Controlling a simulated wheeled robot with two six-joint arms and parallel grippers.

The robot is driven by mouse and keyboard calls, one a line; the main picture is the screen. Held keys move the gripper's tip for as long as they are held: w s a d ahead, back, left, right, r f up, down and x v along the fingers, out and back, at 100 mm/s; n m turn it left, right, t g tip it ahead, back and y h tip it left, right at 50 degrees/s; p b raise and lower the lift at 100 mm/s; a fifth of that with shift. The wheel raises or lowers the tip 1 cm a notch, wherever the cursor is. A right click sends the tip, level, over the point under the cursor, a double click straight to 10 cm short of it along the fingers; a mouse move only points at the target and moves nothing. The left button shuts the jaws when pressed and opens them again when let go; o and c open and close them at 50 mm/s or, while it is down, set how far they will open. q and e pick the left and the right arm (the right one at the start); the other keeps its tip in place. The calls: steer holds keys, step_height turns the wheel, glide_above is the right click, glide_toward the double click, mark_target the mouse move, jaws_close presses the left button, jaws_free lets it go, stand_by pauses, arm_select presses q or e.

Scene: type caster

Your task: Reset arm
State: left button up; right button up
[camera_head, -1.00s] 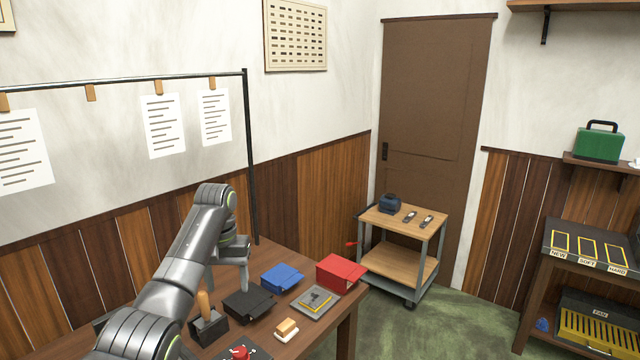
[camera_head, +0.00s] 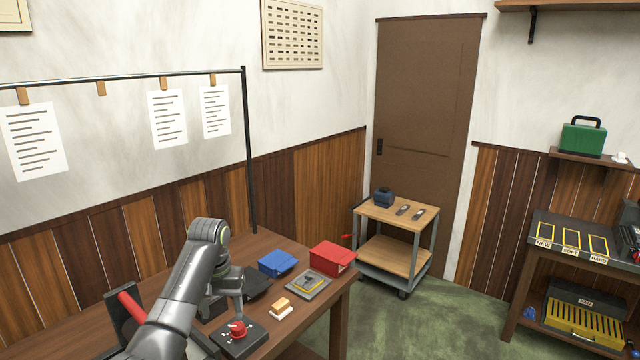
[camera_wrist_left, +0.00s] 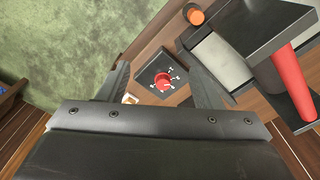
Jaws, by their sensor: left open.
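My left arm comes in from the bottom left of the head view and bends down over the wooden table. My left gripper (camera_head: 236,306) is low over the table, close to the red knob (camera_head: 237,328) on its dark square base. In the left wrist view my left gripper (camera_wrist_left: 158,66) has its two fingers spread wide and nothing held between them. The red knob (camera_wrist_left: 163,82) with white marks around it shows between and below the fingers. The head view does not settle whether the fingers touch it. My right gripper is in neither view.
A red-handled device (camera_head: 131,306) stands left of my arm. Blue (camera_head: 278,263) and red (camera_head: 333,257) boxes, a grey plate (camera_head: 309,285) and a small wooden block (camera_head: 281,305) lie right of it. A cart (camera_head: 392,246) stands beyond, with open green floor.

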arm_select(q)
steer(key=s+a+f+t, duration=0.1)
steer(key=s+a+f, duration=0.2)
steer(key=s+f, duration=0.6)
steer(key=s+a+f, duration=0.2)
steer(key=s+f, duration=0.6)
steer(key=s, duration=0.1)
steer(key=s+a+r+t+y, duration=0.1)
steer(key=s+a, duration=0.1)
steer(key=s, duration=1.2)
steer(key=s+a+r+t+y, duration=0.1)
steer(key=s, duration=1.3)
step_height(320, 180, down, 29)
steer(key=a+g+b, duration=0.1)
steer(key=a+b, duration=0.1)
steer(key=b, duration=0.3)
steer(key=s+f+b, duration=0.2)
steer(key=s+f, duration=0.5)
steer(key=f, duration=0.3)
steer(key=s+d+f+g+h+b, duration=0.1)
steer(key=s+f+b, duration=0.2)
steer(key=s+f, duration=0.4)
step_height(320, 180, down, 4)
steer(key=shift+s+d+f+n, duration=0.15)
steer(key=shift+s+d+n, duration=0.1)
steer(key=shift+s+n, duration=0.1)
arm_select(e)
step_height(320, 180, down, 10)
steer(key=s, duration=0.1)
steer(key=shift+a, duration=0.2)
